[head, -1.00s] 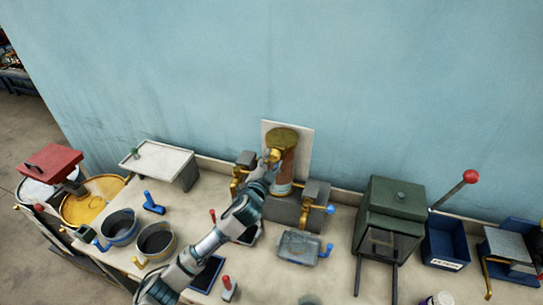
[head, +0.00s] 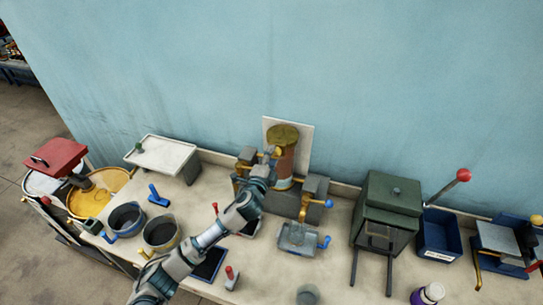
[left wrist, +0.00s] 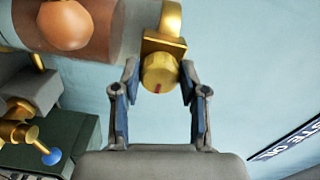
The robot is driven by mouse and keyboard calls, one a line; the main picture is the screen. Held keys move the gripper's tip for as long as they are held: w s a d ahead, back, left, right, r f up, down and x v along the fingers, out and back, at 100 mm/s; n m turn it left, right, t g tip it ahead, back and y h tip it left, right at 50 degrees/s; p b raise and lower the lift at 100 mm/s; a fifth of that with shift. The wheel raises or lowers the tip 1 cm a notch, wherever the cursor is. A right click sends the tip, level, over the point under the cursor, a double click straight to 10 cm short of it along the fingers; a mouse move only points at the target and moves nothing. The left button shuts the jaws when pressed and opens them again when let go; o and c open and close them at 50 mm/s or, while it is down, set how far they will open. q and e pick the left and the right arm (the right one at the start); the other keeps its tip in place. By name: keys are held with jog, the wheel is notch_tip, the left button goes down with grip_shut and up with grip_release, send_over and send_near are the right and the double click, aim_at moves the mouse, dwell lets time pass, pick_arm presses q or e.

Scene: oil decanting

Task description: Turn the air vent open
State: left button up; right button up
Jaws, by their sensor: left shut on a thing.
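The air vent (left wrist: 161,68) is a round brass knob with a red mark on its lower rim, on a brass fitting with a curved pipe. In the left wrist view it sits between the fingers of my left gripper (left wrist: 160,78), which is shut on it. In the head view my left gripper (head: 270,158) is at the upper front of the copper-brown column (head: 288,163). The knob is small there and partly covered by the gripper. My right gripper is not in view.
Grey blocks with brass taps flank the column; one tap has a blue knob (head: 329,204). A green box (head: 392,205) stands to the right. Two pots (head: 126,219) and a yellow-topped drum (head: 98,193) are at the left. The blue wall (head: 290,65) is close behind.

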pick_arm(q)
jog(key=shift+f, duration=0.25)
jog(key=o, duration=1)
jog(key=shift+c, duration=0.2)
jog(key=shift+o, duration=0.9)
jog(key=shift+d, duration=0.1)
jog(key=shift+r, duration=0.1)
jog(key=v, duration=1.2)
